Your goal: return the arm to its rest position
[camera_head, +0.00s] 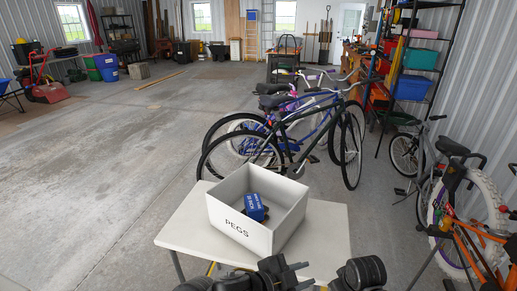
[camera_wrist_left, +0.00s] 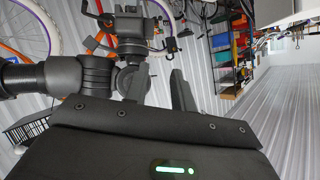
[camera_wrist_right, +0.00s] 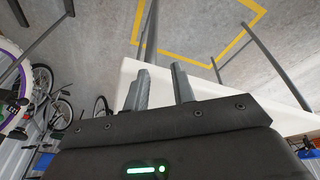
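My left gripper (camera_head: 298,276) is at the bottom of the head view, by the near edge of the white table. In the left wrist view its two fingers (camera_wrist_left: 161,76) stand apart with nothing between them. In the right wrist view my right gripper's fingers (camera_wrist_right: 161,72) are also apart and empty, with the table's pale edge beyond them. A dark rounded part of my arm shows at the bottom of the head view; the right fingers cannot be made out there.
A white box marked PEGS (camera_head: 237,224), holding a blue item (camera_head: 254,207), stands on the white table (camera_head: 184,232). Bicycles (camera_head: 283,135) stand behind it. An orange bicycle (camera_head: 470,235) and shelves (camera_head: 437,30) are at the right.

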